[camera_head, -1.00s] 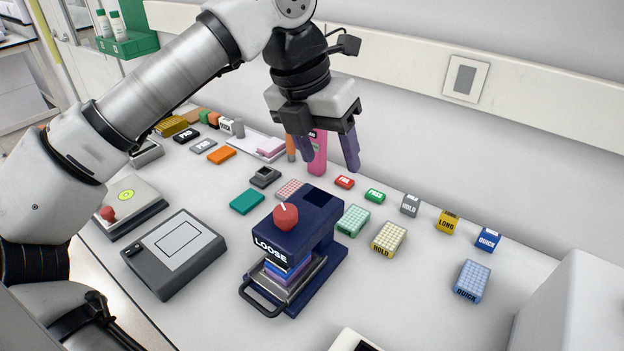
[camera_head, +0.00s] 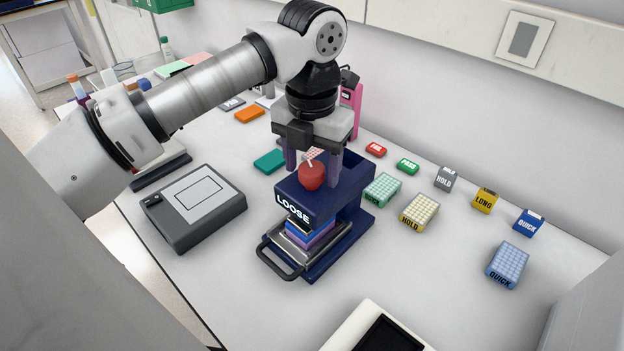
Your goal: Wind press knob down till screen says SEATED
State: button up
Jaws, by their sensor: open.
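The dark blue press (camera_head: 352,200) stands on the bench with the word LOOSE (camera_head: 293,208) on its front. Its red round knob (camera_head: 312,178) sits on top, with a light mark on its upper side. A stack of blue and purple plates (camera_head: 310,233) sits under the press head, on a metal tray with a dark handle. My gripper (camera_head: 312,170) is open and points down at the press top. Its fingers show to the left and right of the knob; whether they are around it or just behind it, I cannot tell. No contact with the knob shows.
A grey flat device (camera_head: 195,208) lies left of the press. Green, yellow HOLD (camera_head: 419,212) and blue QUICK (camera_head: 508,264) plates lie to the right, with a row of small labelled blocks behind. A white device (camera_head: 372,330) is at the front. The bench right of the press front is clear.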

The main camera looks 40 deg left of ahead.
jog(key=shift+f, duration=0.65)
jog(key=c, duration=1)
jog(key=shift+o, duration=0.2)
jog(key=shift+b, duration=0.3)
jog(key=shift+f+m+b, duration=0.15)
jog(key=shift+m+b, duration=0.75)
jog(key=shift+m, duration=0.2)
jog(key=shift+m+b, duration=0.95)
jog(key=shift+m, duration=0.85)
jog(key=shift+r, duration=0.2)
